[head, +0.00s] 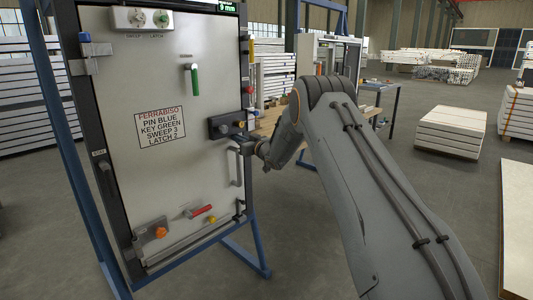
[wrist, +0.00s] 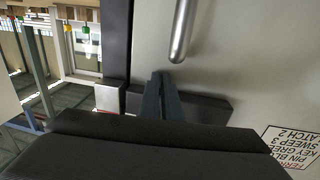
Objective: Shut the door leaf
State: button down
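The door leaf (head: 205,165) is a large light-grey panel in a dark frame (head: 245,60) on a blue stand. It looks close to flush with the frame; I cannot tell whether a small gap remains. My gripper (head: 259,150) is at the leaf's right edge, just beside the block. In the wrist view, my gripper (wrist: 160,76) has its fingers together with nothing visible between them, in front of the block (wrist: 205,106) near the handle (wrist: 180,30). Contact is unclear.
The leaf carries a printed label (head: 161,127), a green handle (head: 194,80), a red lever (head: 202,211) and an orange knob (head: 160,232). A workbench (head: 275,120) stands behind my arm. Stacked white boards (head: 450,130) stand right, with open floor between.

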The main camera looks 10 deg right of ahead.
jog(key=shift+w+a+r, duration=0.2)
jog(key=shift+a+r, duration=0.45)
jog(key=shift+d, duration=0.2)
jog(key=shift+s+d+f+p, duration=0.2)
jog(key=shift+s+d+p, duration=0.05)
jog(key=shift+p, duration=0.25)
jog(key=s+d+m+g+h+p, duration=0.1)
jog(key=s+d+h, duration=0.3)
jog(key=s, duration=0.5)
jog(key=s+d+m+g+h+p, duration=0.1)
jog(key=s+d+m+g+h, duration=0.1)
jog(key=s+d, duration=0.65)
jog(key=s+a+f+m+g+h+p, duration=0.1)
jog(key=s+g, duration=0.5)
jog(key=s, duration=1.8)
jog(key=s+a+f+m+g+h+p, duration=0.1)
jog(key=s+a+f+g, duration=0.2)
jog(key=s, duration=2.1)
jog(key=g, duration=0.3)
jog(key=shift+s+f+m+g, duration=0.15)
jog(key=shift+s+m+g, duration=0.15)
jog(key=shift+g, duration=0.1)
